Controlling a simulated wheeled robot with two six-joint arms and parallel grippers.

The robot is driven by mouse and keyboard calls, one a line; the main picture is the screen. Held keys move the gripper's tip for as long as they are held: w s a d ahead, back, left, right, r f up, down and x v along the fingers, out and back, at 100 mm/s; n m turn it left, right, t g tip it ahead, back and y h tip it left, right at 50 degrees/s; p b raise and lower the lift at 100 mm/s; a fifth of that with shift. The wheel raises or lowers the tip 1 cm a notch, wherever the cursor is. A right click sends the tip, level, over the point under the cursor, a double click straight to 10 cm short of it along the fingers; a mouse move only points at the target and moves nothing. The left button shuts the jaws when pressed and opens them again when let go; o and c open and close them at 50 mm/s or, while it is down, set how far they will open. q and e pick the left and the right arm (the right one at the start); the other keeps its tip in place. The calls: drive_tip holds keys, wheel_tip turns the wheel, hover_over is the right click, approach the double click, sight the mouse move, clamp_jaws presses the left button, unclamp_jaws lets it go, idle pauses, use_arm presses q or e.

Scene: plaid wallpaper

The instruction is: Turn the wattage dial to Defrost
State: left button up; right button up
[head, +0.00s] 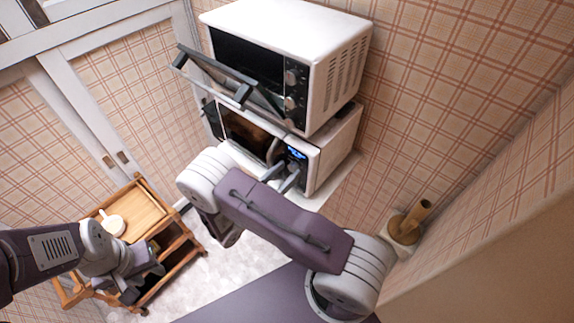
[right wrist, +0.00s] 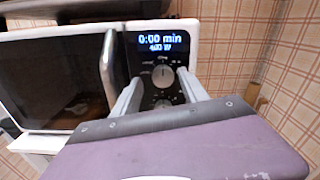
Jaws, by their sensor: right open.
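The white microwave (head: 327,155) stands under a white toaster oven, with a lit display on its control panel. In the right wrist view the display (right wrist: 161,42) reads 0:00 min, with a blurred watt figure below. Under it is a round silver dial (right wrist: 163,76) with markings too small to read. A second knob (right wrist: 162,104) is partly visible lower down. My right gripper (right wrist: 160,84) is open, its fingers on either side of the upper dial; contact cannot be told. It also shows at the panel in the head view (head: 283,180). My left gripper (head: 146,282) is over the wooden cart, its opening unclear.
The toaster oven (head: 340,60) has its door (head: 225,78) hanging open above the microwave. The microwave's door handle (right wrist: 115,68) is close left of my right fingers. A wooden cart (head: 140,208) with a white pot (head: 112,225) stands at lower left.

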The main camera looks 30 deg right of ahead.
drive_tip(key=shift+w+d, duration=0.15)
drive_tip(key=shift+d, duration=0.25)
drive_tip(key=shift+s+d+r, duration=0.1)
drive_tip(key=shift+s, duration=0.25)
drive_tip(key=shift+w, duration=0.2)
clamp_jaws()
use_arm(q)
drive_tip(key=shift+s+r, duration=0.25)
use_arm(e)
drive_tip(key=shift+n, duration=0.3)
drive_tip(key=n, duration=0.3)
drive_tip(key=shift+n, duration=0.4)
use_arm(q)
drive_tip(key=shift+r+p, duration=0.3)
use_arm(e)
drive_tip(key=n, duration=0.4)
drive_tip(key=shift+n, duration=0.3)
